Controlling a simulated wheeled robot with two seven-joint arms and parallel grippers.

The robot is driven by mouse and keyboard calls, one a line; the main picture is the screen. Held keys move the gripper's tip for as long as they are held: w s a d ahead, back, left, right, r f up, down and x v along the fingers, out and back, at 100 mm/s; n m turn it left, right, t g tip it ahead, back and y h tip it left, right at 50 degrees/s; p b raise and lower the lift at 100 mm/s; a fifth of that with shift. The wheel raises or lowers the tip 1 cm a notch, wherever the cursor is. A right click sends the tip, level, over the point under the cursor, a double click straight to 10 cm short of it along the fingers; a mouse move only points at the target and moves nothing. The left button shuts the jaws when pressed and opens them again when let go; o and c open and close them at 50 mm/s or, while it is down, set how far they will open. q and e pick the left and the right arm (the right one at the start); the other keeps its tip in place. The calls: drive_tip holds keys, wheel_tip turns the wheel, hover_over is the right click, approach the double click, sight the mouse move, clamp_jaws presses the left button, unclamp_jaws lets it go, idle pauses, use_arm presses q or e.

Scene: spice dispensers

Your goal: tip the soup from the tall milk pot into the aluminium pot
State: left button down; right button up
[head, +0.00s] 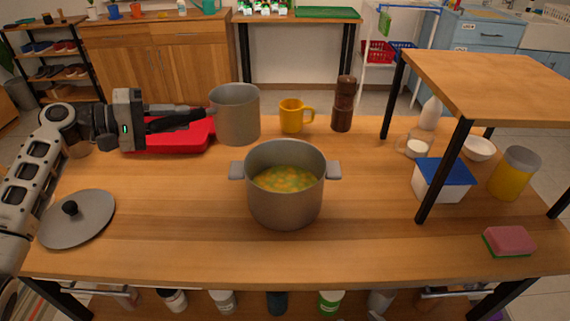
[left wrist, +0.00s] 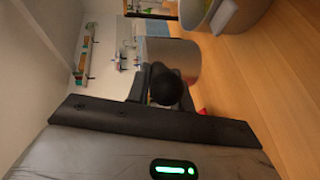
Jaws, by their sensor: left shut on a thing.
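The tall grey milk pot (head: 236,118) stands upright at the back of the table, left of the yellow mug. My left gripper (head: 178,121) is shut on its dark handle, to the left of the pot. The milk pot's outer wall also shows in the left wrist view (left wrist: 178,62). I see no soup at its mouth; its lower inside is hidden. I cannot tell whether its base touches the table. The wide aluminium pot (head: 285,207) stands upright at the table's middle, nearer to me, with yellow-green soup (head: 286,179) in it. My right gripper is not in view.
A red tray (head: 190,134) lies under my left gripper. A yellow mug (head: 291,116) and brown grinder (head: 343,104) stand at the back. A lid (head: 78,222) lies front left. A raised shelf (head: 490,82) stands on the right over a blue-lidded box (head: 442,181). The front middle is clear.

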use_arm(q)
wheel_tip(320, 180, down, 7)
drive_tip(key=b, duration=0.3)
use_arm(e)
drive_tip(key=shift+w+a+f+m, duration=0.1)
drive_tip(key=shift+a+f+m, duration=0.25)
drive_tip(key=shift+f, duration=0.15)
